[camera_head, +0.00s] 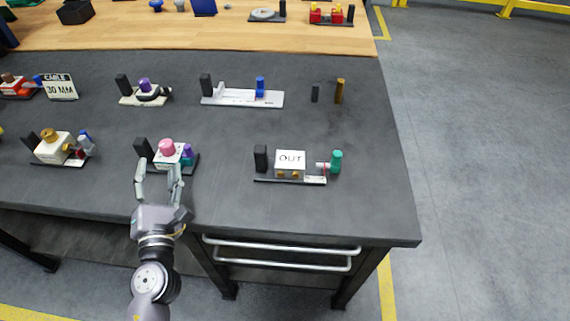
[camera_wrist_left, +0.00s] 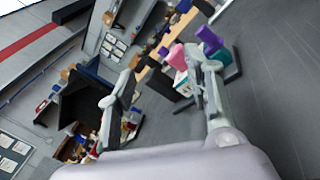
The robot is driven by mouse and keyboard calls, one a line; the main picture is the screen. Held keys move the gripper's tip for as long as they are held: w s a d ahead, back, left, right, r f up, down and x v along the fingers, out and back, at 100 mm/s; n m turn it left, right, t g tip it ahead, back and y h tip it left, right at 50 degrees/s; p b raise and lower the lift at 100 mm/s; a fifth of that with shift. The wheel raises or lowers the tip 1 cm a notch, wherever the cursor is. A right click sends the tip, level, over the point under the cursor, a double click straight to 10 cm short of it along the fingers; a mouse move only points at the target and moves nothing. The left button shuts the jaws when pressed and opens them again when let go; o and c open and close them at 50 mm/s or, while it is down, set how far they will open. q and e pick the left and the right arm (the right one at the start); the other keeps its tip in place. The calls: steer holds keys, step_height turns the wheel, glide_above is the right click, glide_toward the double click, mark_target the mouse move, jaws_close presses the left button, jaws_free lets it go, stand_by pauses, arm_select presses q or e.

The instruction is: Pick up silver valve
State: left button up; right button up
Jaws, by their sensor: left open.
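My left gripper (camera_head: 158,170) is open in the head view, at the front edge of a fixture with a pink knob (camera_head: 166,146) and a purple cap (camera_head: 187,153). Its fingers overlap this fixture in the picture; I cannot tell whether they touch it. The left wrist view shows the open fingers (camera_wrist_left: 160,72) with nothing clearly held, the pink and purple parts beyond the right finger. A small silver-grey part (camera_head: 83,148) with a blue top sits on the brass-knobbed fixture (camera_head: 50,147) to the left. I cannot tell for sure that it is the silver valve.
The dark table (camera_head: 225,205) holds several other fixtures: an "OUT" block (camera_head: 290,160) with a teal-capped part (camera_head: 336,160), a white plate with a blue part (camera_head: 260,87), and a "CABLE 30 MM" sign (camera_head: 60,87). Bare tabletop lies between the fixtures. A wooden surface (camera_head: 200,35) is behind.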

mark_target(259, 154)
arm_select(q)
steer(key=d+h, duration=0.1)
steer(key=d, duration=0.3)
steer(key=w+d+h, duration=0.1)
steer(key=d+h, duration=0.1)
steer(key=d, duration=0.2)
steer(key=d+t+h, duration=0.1)
steer(key=d+h, duration=0.1)
steer(key=d, duration=0.2)
steer(key=shift+w+d+r+m, duration=0.25)
steer(key=shift+d+r+m, duration=0.05)
steer(key=shift+d+r, duration=0.1)
steer(key=s+d+n, duration=0.1)
steer(key=d, duration=0.1)
steer(key=s+d+n, duration=0.1)
steer(key=d+n, duration=0.1)
steer(key=s+d+f+n+g, duration=0.1)
steer(key=d, duration=0.1)
steer(key=shift+s+n, duration=0.25)
steer(key=shift+n, duration=0.15)
steer(key=shift+d+f+n, duration=0.1)
steer(key=shift+d+n, duration=0.2)
steer(key=shift+d, duration=0.05)
steer(key=w, duration=0.6)
steer(key=shift+f, duration=0.1)
steer(key=w, duration=0.5)
steer(key=shift+w+d+f, duration=0.25)
steer(key=shift+w+d, duration=0.05)
steer(key=shift+w, duration=0.05)
steer(key=shift+s, duration=0.1)
